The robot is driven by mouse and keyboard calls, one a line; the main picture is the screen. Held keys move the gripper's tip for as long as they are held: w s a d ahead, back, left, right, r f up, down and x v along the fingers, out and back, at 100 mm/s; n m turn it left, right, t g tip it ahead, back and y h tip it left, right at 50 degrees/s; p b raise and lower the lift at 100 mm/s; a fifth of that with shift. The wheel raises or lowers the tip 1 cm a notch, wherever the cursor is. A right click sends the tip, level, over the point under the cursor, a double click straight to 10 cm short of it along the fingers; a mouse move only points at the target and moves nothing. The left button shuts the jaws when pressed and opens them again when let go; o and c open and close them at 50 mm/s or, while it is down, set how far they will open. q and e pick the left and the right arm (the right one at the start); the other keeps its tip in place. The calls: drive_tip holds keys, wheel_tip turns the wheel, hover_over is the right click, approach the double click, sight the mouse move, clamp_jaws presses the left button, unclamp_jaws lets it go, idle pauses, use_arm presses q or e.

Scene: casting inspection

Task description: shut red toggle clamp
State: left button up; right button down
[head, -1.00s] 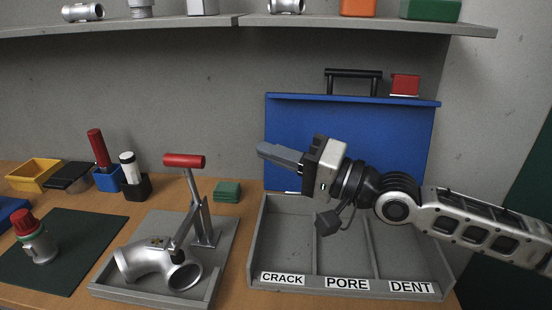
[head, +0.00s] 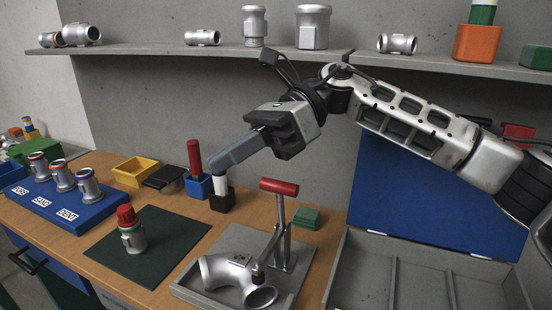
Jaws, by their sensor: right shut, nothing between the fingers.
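The toggle clamp (head: 281,230) stands on the grey fixture plate (head: 302,265), with its red handle (head: 278,186) upright at the top. A silver pipe elbow (head: 226,274) lies on the plate beside it. The clamp's dark tip reaches over the elbow; I cannot tell if it presses on it. My right gripper (head: 211,163) is shut and empty, up and to the left of the red handle, in front of or above the white-capped marker (head: 221,184). It is apart from the handle. My left gripper is not in view.
A black cup (head: 222,203) holds the marker; a blue cup (head: 197,188) holds a red-handled tool. A red-capped fitting (head: 132,240) stands on the dark green mat (head: 165,255). A grey sorting tray (head: 415,285) is at right. A shelf (head: 210,52) with castings runs above.

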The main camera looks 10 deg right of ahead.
drive_tip(key=w+d+f+n+t+h, duration=0.1)
drive_tip(key=w+d+n+t+h, duration=0.2)
drive_tip(key=n+h, duration=0.35)
wheel_tip(320, 180, up, 6)
drive_tip(key=n+t+h, duration=0.3)
drive_tip(key=t+h, duration=0.1)
drive_tip(key=h, duration=0.4)
hover_over(282, 183)
drive_tip(key=w+d, duration=0.2)
drive_tip(key=w, duration=0.2)
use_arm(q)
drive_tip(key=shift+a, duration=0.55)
use_arm(e)
wheel_tip(282, 183, down, 11)
drive_tip(key=s+a, duration=0.1)
drive_tip(key=s, duration=0.1)
drive_tip(key=shift+a, duration=0.15)
drive_tip(key=shift+f+y, duration=0.1)
drive_tip(key=shift+y, duration=0.15)
drive_tip(key=shift+s+a+f, duration=0.25)
drive_tip(key=shift+s+a, duration=0.1)
drive_tip(key=shift+s, duration=0.2)
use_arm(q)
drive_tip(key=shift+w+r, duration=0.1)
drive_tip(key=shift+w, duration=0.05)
